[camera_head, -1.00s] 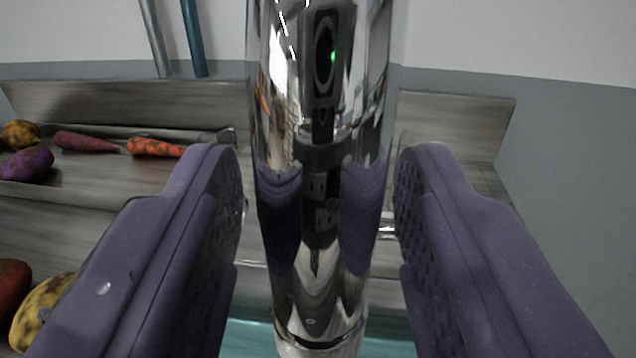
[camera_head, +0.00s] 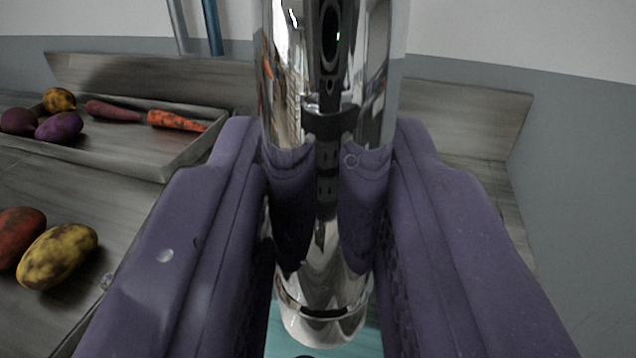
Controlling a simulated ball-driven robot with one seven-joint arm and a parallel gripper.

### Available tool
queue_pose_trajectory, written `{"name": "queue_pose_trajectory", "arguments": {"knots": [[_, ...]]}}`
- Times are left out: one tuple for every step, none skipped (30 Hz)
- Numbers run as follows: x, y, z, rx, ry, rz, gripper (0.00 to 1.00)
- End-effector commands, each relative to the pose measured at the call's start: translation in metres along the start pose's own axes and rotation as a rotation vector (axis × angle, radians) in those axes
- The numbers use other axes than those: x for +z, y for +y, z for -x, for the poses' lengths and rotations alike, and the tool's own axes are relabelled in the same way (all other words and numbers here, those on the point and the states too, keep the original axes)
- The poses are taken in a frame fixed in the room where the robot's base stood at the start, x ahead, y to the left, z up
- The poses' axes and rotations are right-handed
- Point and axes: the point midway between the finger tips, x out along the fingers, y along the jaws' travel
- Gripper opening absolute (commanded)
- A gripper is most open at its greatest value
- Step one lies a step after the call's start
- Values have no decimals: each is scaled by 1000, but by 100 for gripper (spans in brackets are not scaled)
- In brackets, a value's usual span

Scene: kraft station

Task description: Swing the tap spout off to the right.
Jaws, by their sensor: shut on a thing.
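The tap spout (camera_head: 325,120) is a shiny chrome cylinder, upright in the middle of the camera view. Its lower end (camera_head: 325,325) shows below the fingers, over a teal surface. My gripper (camera_head: 325,180) has a purple finger on each side of the spout, and both fingers press against it. The spout mirrors the fingers. The rest of the tap is out of view above.
A grey tray (camera_head: 150,160) at the left holds several vegetables, among them an orange-red carrot (camera_head: 177,121). A yellow mottled potato (camera_head: 57,255) and a red one (camera_head: 18,238) lie on the counter nearer me. A grey wall closes the right side.

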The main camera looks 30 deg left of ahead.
Motion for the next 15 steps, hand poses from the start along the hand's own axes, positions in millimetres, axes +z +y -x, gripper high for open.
{"name": "queue_pose_trajectory", "arguments": {"knots": [[1,12,0,13,0,-1,0],[1,18,0,15,0,0,0],[1,26,0,17,0,-1,0],[0,32,0,18,0,0,0],[0,38,0,19,1,0,0],[0,44,-1,18,0,0,0],[0,50,-2,17,0,0,0],[0,56,-3,18,0,-1,0],[0,63,-4,18,0,0,0],[-1,68,-5,18,0,0,0],[0,72,-6,17,0,-1,0],[-1,79,-8,17,0,0,0],[-1,83,-10,18,0,0,0],[-1,87,-11,17,0,-1,0],[-1,93,-13,17,1,-2,0]]}}
